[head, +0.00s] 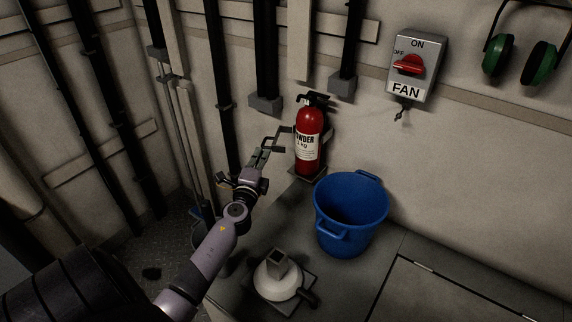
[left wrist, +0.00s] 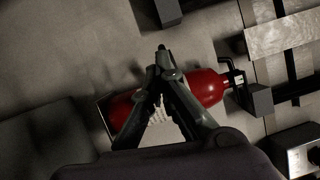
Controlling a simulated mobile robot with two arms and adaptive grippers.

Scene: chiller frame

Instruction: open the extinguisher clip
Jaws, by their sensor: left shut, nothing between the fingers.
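A red fire extinguisher (head: 309,141) with a white label stands upright against the wall in the head view, on a small bracket (head: 307,174). In the left wrist view the extinguisher (left wrist: 205,87) lies across the picture, partly hidden behind my fingers. My left gripper (head: 279,138) is at the left side of the extinguisher, near the height of its label. In the left wrist view the fingertips (left wrist: 162,58) meet, with nothing between them. Whether they touch the extinguisher or its clip I cannot tell. The clip itself is not clearly visible. My right gripper is not in view.
A blue bucket (head: 349,212) stands just right of and in front of the extinguisher. A white round fitting with a square stem (head: 279,274) sits nearer on the ledge. A FAN switch box (head: 415,67) and green ear defenders (head: 540,62) are on the wall. Dark vertical pipes run at left.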

